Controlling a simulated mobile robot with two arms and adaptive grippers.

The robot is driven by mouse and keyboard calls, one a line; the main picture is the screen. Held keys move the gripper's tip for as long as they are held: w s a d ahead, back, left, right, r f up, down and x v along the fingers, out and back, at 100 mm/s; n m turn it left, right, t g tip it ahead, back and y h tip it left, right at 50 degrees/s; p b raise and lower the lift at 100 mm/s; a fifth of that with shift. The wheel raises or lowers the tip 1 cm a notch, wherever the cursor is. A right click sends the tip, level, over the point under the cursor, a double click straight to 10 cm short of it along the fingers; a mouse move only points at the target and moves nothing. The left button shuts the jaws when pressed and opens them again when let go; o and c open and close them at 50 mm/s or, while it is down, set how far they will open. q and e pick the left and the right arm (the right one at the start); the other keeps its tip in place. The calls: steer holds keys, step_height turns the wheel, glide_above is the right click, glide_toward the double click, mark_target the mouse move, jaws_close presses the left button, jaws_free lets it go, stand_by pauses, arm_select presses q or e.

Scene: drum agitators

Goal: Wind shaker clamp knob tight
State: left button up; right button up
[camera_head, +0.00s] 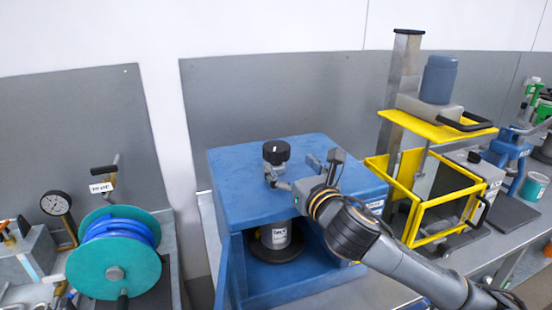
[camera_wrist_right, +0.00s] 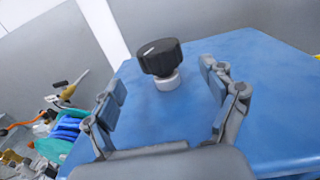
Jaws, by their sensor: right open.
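The clamp knob (camera_head: 276,152) is black and ridged, with a pale mark on top and a light grey collar below. It stands upright on top of the blue shaker housing (camera_head: 235,203). In the right wrist view the knob (camera_wrist_right: 160,57) is ahead of my open fingers and between their lines, apart from both. My right gripper (camera_head: 303,172) is just above the blue top, right beside the knob in the head view. In the wrist view the right gripper (camera_wrist_right: 168,98) holds nothing. A labelled can (camera_head: 275,236) stands on a dark disc inside the housing. My left gripper is not in view.
A teal hose reel (camera_head: 115,262) and a gauge (camera_head: 56,204) stand at the left. A yellow guarded mixer frame (camera_head: 440,237) stands close to the right of the housing. A grey panel (camera_head: 290,92) is behind. The blue top around the knob is mostly clear.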

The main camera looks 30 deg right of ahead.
mark_target(282, 158)
steer(key=w, duration=0.3)
steer(key=w+d, duration=0.1)
steer(key=w, duration=0.3)
steer(key=shift+w+d, duration=0.2)
steer(key=shift+w, duration=0.05)
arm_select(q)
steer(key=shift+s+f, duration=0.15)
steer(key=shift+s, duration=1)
arm_select(e)
steer(key=shift+w, duration=0.4)
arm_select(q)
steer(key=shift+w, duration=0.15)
arm_select(e)
steer(key=shift+d, duration=0.1)
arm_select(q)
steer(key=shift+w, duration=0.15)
arm_select(e)
steer(key=c, duration=1.2)
